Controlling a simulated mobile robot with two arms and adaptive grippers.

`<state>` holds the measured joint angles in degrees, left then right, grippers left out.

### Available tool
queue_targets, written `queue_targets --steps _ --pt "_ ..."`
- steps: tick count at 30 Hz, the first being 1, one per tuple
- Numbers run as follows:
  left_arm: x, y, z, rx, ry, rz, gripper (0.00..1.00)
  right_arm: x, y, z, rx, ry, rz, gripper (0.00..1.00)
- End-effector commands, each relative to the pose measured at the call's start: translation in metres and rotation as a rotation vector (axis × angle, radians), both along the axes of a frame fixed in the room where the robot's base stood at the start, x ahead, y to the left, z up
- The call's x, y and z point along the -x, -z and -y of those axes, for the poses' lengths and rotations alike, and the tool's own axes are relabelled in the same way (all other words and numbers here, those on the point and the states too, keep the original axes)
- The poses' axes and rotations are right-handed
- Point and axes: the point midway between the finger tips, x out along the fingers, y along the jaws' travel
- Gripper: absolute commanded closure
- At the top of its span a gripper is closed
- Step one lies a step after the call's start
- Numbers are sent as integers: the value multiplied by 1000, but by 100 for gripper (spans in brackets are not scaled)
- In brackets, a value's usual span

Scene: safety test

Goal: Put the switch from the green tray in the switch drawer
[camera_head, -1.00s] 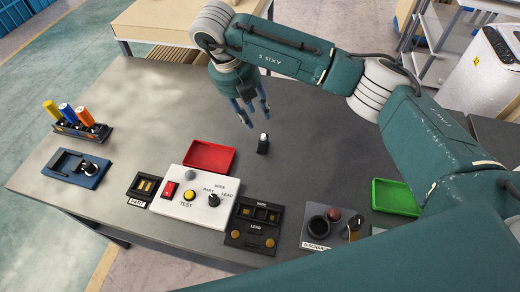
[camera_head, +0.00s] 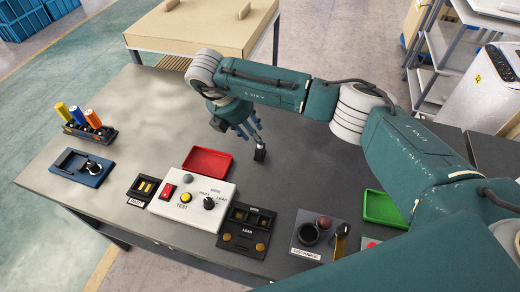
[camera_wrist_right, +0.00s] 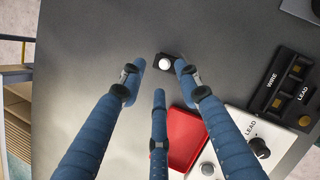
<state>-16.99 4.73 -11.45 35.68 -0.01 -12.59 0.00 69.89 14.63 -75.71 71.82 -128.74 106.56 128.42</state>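A small black switch (camera_head: 260,154) with a white top stands on the grey table, right of the red tray. It also shows in the right wrist view (camera_wrist_right: 166,59). My right gripper (camera_head: 252,136) is at the switch's top, with its blue fingers spread. In the right wrist view two fingertips of the gripper (camera_wrist_right: 159,72) are on either side of the switch and the third is below it; I cannot tell whether they touch it. The green tray (camera_head: 383,207) at the right looks empty, partly hidden by my arm. No switch drawer is identifiable. My left gripper is not in view.
The red tray (camera_head: 207,162) is empty. A white test panel (camera_head: 190,205), a black lead/wire block (camera_head: 247,229) and a discharge unit (camera_head: 318,233) line the front. A battery rack (camera_head: 88,127) and blue fixture (camera_head: 82,167) stand left. The table behind the red tray is clear.

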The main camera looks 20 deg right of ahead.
Motion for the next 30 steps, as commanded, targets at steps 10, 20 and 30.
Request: queue_targets --steps 10,20,30 --pt "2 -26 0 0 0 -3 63 1 42 16 1 -1 -3 67" --pt "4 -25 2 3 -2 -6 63 1 47 17 0 -1 -2 77" --pt "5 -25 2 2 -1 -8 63 0 46 17 0 -2 -1 100"
